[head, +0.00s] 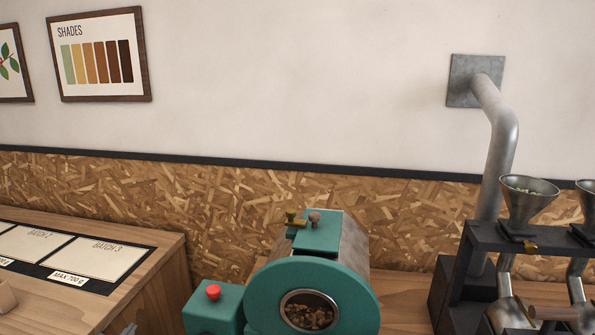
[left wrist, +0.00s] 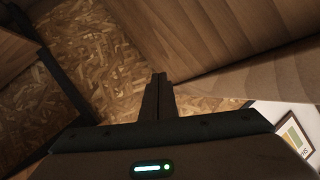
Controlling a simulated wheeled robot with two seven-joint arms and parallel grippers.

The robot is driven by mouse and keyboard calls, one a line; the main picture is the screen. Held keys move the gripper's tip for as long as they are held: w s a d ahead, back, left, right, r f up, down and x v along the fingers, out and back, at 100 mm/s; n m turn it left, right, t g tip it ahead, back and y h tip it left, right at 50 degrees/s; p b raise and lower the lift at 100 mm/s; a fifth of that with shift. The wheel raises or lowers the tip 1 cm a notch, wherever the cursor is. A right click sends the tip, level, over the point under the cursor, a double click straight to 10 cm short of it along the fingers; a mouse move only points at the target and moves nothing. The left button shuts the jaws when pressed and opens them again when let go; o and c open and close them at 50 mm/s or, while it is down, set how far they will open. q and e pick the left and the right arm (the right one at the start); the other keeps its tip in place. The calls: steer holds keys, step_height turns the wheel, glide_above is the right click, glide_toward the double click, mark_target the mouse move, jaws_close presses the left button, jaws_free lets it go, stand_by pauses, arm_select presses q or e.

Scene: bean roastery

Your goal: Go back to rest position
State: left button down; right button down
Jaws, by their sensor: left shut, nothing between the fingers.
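My left gripper (left wrist: 160,80) is shut and empty in the left wrist view, its two dark fingers together. Wooden panels and speckled chipboard lie beyond the fingertips. In the head view only a small grey part of the left gripper (head: 130,328) shows at the bottom edge, in front of the wooden counter. My right gripper is in neither view.
A teal roaster (head: 352,294) with beans behind its round window stands at bottom centre. A red button (head: 213,292) tops the box beside it. A dark rack with a metal funnel (head: 527,200) stands right. The wooden counter (head: 60,300) with batch mats is left.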

arm_select(q)
steer(key=s+d+f+g+h, duration=0.15)
steer(key=s+d+f, duration=0.35)
steer(key=s+f, duration=0.6)
steer(key=s+d+f+g, duration=0.3)
steer(key=s+d+f, duration=0.1)
steer(key=s+f, duration=0.7)
steer(key=s+d+f+g, duration=0.2)
steer(key=s+d+f, duration=0.3)
steer(key=s+f, duration=0.6)
steer(key=s+d+f+g, duration=0.2)
steer(key=s+d+f, duration=0.2)
steer(key=s, duration=0.7)
steer(key=s+d+f+n+g+h, duration=0.1)
steer(key=s+d+f, duration=0.4)
steer(key=s, duration=0.7)
steer(key=s+d+f+g, duration=0.3)
steer(key=s+d+f, duration=0.2)
steer(key=s, duration=0.7)
steer(key=shift+s+d+f+h, duration=0.15)
steer(key=shift+d+h, duration=0.2)
steer(key=shift+d, duration=0.25)
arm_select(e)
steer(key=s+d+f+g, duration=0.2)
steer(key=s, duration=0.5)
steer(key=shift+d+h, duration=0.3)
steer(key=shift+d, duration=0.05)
